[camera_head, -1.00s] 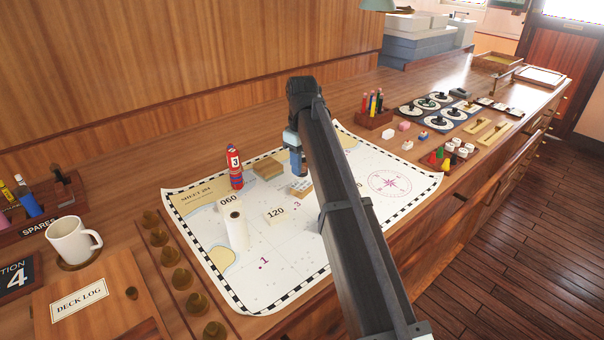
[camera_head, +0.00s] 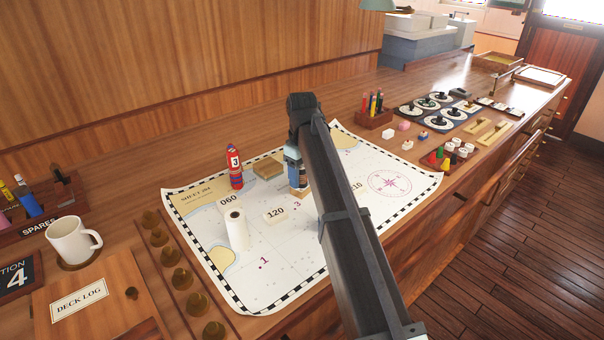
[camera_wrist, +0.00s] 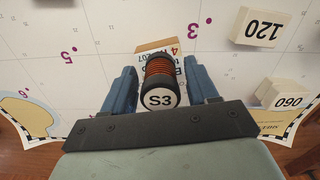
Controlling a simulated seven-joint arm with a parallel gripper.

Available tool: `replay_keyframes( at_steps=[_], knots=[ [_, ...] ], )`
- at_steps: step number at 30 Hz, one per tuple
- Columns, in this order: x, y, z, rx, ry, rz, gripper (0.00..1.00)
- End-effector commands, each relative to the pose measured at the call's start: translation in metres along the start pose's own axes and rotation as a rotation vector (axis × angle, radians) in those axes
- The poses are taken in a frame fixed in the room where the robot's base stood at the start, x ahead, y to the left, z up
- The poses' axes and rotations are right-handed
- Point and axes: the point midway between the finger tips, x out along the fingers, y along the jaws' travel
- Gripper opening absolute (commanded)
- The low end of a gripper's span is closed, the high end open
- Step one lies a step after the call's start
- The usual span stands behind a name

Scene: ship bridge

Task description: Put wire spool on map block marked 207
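The wire spool (camera_wrist: 160,82), copper wire between black ends with a white S3 cap, stands between my gripper's blue fingers in the wrist view. My gripper (camera_wrist: 161,85) is lowered over the chart, with narrow gaps showing between the spool and both fingers. Under the spool is a tan block (camera_wrist: 150,46) with a white printed label, partly covered; I cannot read its number fully. In the head view my gripper (camera_head: 298,178) is down at this block (camera_head: 300,192), and the spool is hidden or too small to tell there.
A pen holder (camera_head: 374,118) stands behind to the right. The chart's front is clear.

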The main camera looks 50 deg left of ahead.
Motion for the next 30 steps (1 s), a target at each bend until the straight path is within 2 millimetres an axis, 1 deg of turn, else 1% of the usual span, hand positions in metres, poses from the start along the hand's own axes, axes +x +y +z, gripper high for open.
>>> replay_keyframes(
  at_steps=[8, 11, 13, 17, 24, 30],
  knots=[
    [-0.001, 0.000, 0.000, 0.000, 0.000, 0.000, 0.64],
    [-0.005, 0.000, 0.000, 0.000, 0.001, 0.000, 0.64],
    [-0.011, 0.000, -0.001, 0.000, 0.001, 0.001, 0.64],
    [-0.030, 0.001, -0.001, 0.000, 0.001, 0.001, 0.64],
    [-0.076, 0.001, -0.001, 0.000, 0.001, 0.001, 0.64],
    [-0.106, 0.001, -0.001, 0.000, 0.001, 0.000, 0.64]
  ],
)
